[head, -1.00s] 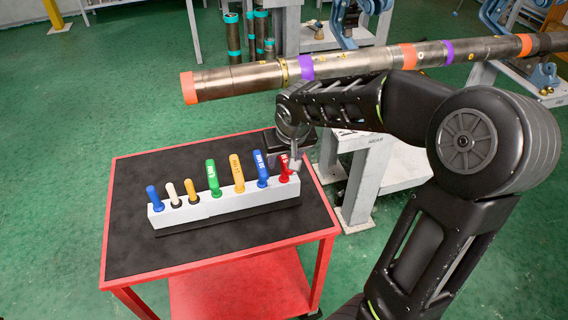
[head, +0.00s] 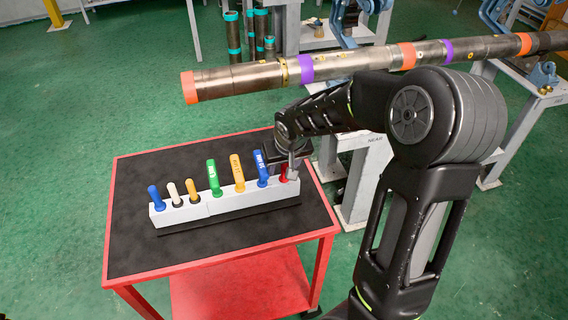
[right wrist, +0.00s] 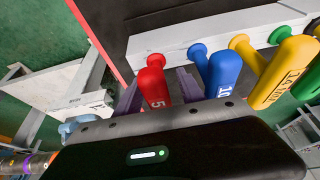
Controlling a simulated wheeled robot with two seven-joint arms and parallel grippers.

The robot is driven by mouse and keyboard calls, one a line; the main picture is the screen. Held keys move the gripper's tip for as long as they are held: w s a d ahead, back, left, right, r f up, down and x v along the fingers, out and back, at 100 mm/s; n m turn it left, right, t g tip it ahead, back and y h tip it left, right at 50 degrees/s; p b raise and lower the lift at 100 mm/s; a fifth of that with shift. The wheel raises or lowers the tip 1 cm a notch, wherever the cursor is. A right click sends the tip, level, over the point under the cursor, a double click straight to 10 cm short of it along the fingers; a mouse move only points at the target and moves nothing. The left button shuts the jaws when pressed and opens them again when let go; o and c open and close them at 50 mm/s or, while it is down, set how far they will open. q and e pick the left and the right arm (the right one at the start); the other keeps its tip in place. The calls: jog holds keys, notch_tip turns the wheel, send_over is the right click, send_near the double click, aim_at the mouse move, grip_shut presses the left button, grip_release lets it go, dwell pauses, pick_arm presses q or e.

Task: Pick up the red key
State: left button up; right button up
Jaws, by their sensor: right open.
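The red key (head: 283,175) stands at the right end of the white rack (head: 225,206) on the cart. In the head view my right gripper hides its upper part. In the right wrist view the red key (right wrist: 154,78) shows its handle marked 5. My right gripper (right wrist: 158,92) is open, with one finger on each side of the red handle. The right finger lies in the gap between the red key and the blue key (right wrist: 220,72). I cannot tell whether either finger touches the handle. My left gripper is not in view.
The rack also holds a blue key (head: 261,170), a yellow key (head: 237,172), a green key (head: 213,177) and smaller ones to the left. The red-rimmed cart (head: 130,262) has free black top around the rack. A long pipe (head: 350,64) crosses behind.

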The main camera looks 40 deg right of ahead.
jog(key=shift+c, duration=0.4)
grip_shut()
dwell(0.4)
